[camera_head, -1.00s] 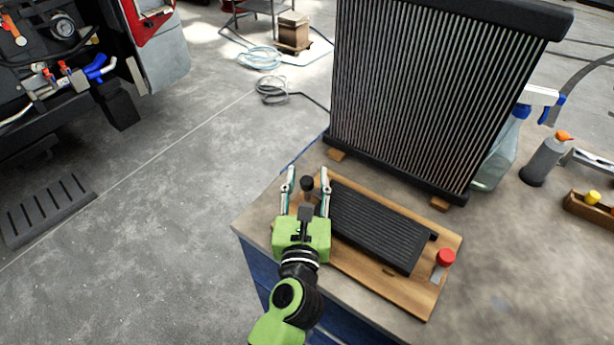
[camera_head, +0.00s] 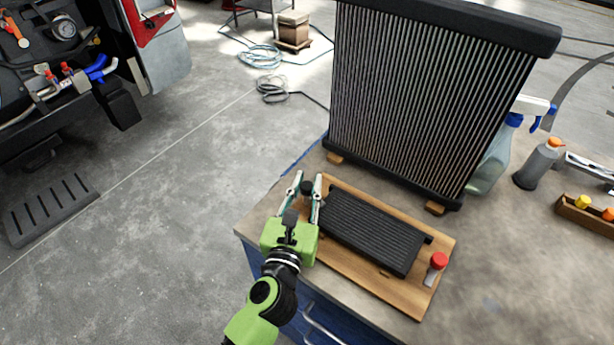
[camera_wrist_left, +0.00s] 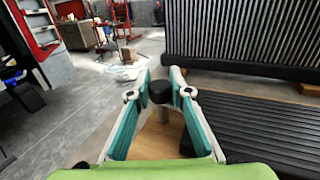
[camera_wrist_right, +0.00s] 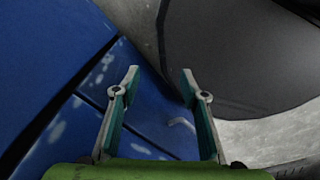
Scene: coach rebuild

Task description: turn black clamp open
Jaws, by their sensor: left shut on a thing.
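The black clamp (camera_head: 307,188) is a small round black knob on a post at the left end of the wooden board (camera_head: 398,297). It also shows in the left wrist view (camera_wrist_left: 160,92). My left gripper (camera_head: 307,185) is shut on the black clamp, its fingertips at either side of the knob. A red-topped clamp (camera_head: 439,261) stands at the right end of the board. A black ribbed part (camera_head: 370,235) lies on the board between the two. My right gripper (camera_wrist_right: 160,75) is open and empty in the right wrist view, beside blue surfaces.
A tall black finned radiator (camera_head: 430,100) stands on wooden blocks behind the board. A spray bottle (camera_head: 495,155), a grey bottle (camera_head: 538,165) and a wooden tray (camera_head: 585,216) stand to the right. The bench top front right is clear.

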